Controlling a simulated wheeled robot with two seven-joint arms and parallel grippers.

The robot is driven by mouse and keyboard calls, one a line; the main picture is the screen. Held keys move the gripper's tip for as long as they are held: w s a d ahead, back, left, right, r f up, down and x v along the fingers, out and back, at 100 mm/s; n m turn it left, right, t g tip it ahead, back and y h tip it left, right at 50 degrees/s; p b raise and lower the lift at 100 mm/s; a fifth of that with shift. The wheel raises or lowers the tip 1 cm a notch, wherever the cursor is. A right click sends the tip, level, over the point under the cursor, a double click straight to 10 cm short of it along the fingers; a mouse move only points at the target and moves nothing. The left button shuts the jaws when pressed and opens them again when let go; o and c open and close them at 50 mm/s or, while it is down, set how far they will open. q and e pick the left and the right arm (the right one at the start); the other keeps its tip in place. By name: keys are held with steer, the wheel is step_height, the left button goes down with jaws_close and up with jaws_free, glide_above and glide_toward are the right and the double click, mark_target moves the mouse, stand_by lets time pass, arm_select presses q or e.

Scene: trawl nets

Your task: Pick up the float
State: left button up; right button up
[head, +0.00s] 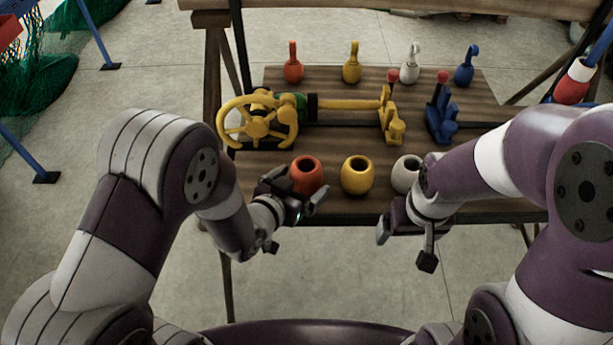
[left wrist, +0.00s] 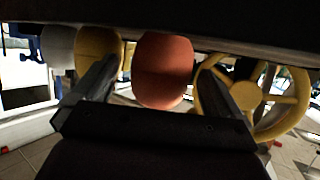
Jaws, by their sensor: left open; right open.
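A red barrel-shaped float (head: 307,174) with a dark hole in its top stands upright at the table's front edge. A yellow one (head: 357,175) and a white one (head: 405,173) stand to its right. My left gripper (head: 296,190) is open at the red float, one finger on either side in the picture. In the left wrist view the red float (left wrist: 163,70) shows between the open fingers, with no clear contact. The yellow float (left wrist: 97,45) is partly behind one finger. My right gripper (head: 405,246) is open and empty, in front of the table edge below the white float.
A yellow handwheel (head: 257,122) with a shaft stands behind and left of the red float. Two levers, one yellow-based (head: 391,120) and one blue-based (head: 441,118), stand to the right.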

arm_select(q)
steer(key=x, duration=0.3)
steer(key=shift+w+f, duration=0.1)
steer(key=shift+w, duration=0.2)
steer(key=c, duration=1)
